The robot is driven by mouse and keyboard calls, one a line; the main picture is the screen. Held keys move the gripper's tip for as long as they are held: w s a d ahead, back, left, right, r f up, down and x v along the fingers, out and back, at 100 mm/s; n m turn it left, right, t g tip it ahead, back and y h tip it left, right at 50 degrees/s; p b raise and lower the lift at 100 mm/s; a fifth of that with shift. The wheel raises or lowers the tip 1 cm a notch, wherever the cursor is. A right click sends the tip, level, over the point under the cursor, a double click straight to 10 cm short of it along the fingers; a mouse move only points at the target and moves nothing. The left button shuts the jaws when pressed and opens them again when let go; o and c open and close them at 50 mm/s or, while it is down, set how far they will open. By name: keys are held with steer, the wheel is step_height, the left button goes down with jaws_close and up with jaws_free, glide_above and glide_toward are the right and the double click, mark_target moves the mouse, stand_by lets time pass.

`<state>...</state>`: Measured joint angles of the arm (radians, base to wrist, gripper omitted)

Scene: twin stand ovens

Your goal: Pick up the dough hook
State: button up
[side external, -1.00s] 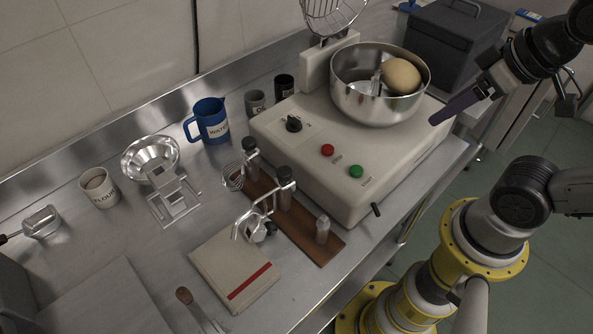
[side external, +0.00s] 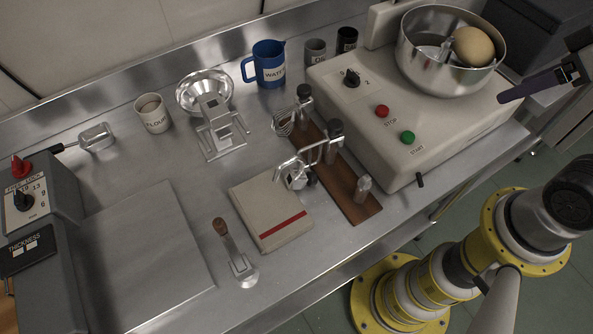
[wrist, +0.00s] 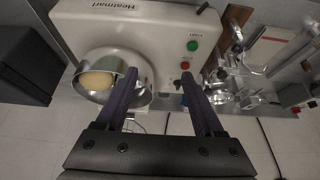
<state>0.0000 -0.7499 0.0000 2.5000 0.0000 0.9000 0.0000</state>
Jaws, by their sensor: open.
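A bent silver metal piece, which looks like the dough hook (side external: 310,150), reaches from a dark-capped holder on the wooden rack (side external: 350,205) out over the beige book. Its exact outline blurs with a shiny metal part beneath it, and I cannot tell whether they are one piece. My gripper (wrist: 159,80) is open and empty, its two purple fingers well apart in the wrist view. One purple finger shows at the right edge of the side view, beside the mixer's right end. It is well away from the rack and hook.
The white mixer base (side external: 430,125) with a steel bowl (side external: 420,72) holding dough stands between my gripper and the rack. A whisk (side external: 283,122) is at the rack's far end. The book (side external: 262,215), a wooden-handled tool (side external: 228,240) and a blue jug (side external: 268,70) stand around.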

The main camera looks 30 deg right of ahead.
stand_by(0.4)
steer(key=c, duration=0.4)
steer(key=shift+o, duration=0.2)
